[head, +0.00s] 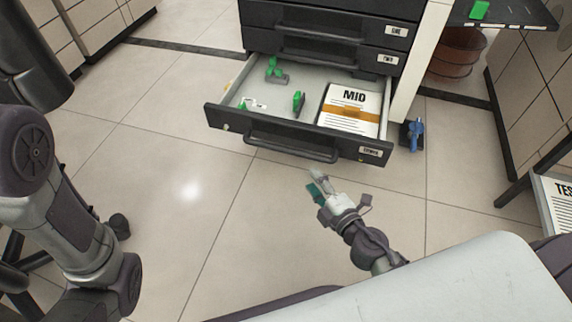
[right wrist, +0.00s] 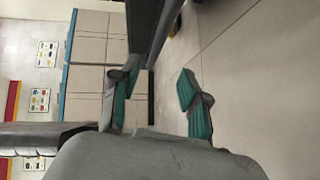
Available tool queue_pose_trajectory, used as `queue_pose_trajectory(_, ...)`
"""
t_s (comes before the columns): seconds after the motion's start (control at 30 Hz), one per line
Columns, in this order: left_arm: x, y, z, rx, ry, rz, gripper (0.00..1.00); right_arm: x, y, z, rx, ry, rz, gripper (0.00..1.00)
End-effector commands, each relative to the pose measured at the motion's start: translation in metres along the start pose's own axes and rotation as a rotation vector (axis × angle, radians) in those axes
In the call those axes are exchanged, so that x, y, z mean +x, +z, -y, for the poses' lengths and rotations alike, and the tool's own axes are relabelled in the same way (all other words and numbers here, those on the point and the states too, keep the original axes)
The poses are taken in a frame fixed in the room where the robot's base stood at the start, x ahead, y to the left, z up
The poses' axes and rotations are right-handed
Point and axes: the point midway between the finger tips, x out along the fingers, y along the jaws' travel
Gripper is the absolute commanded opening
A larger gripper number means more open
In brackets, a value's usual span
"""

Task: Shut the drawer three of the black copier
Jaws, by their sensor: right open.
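The black copier (head: 290,17) stands at the top middle of the head view. Its lowest drawer, drawer three (head: 215,119), is pulled out. In it lie a paper stack marked MID (head: 352,98) with an orange band and several green-and-grey pieces. The drawer's dark handle (head: 290,148) runs along its front. My right gripper (head: 318,187) is open and empty, in front of and below the handle, apart from it in the head view. Its teal fingers also show spread in the right wrist view (right wrist: 158,95). My left arm is at the left; its gripper is out of view.
The drawers labelled ONE (head: 396,31) and TWO (head: 388,59) above are shut. A blue object (head: 416,134) stands on the floor right of the drawer. A brown bin (head: 455,55) is behind at right. The tiled floor in front is clear.

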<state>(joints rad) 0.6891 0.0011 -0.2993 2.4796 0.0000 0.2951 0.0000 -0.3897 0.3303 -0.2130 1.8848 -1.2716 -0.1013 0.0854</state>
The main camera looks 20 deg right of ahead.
Motion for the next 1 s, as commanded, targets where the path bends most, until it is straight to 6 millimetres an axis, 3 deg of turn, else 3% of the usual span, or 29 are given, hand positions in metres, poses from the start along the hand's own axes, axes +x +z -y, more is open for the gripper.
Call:
queue_pose_trajectory(0.1,0.0,-0.016,-0.002,0.0,0.003,-0.04,0.57,0.004,-0.002,-0.001,-0.016,0.014,-0.008,0.45)
queue_pose_trajectory(0.23,0.005,-0.015,-0.001,0.0,0.003,-0.041,0.57,0.017,-0.002,-0.005,-0.016,0.016,-0.008,0.45)
queue_pose_trajectory(0.7,0.01,-0.012,0.0,0.0,0.003,-0.038,0.57,0.112,-0.002,-0.004,-0.016,0.015,-0.007,0.45)
queue_pose_trajectory(1.0,0.007,-0.013,0.0,0.0,0.003,-0.038,0.57,0.138,-0.003,-0.003,-0.014,0.013,-0.007,0.45)
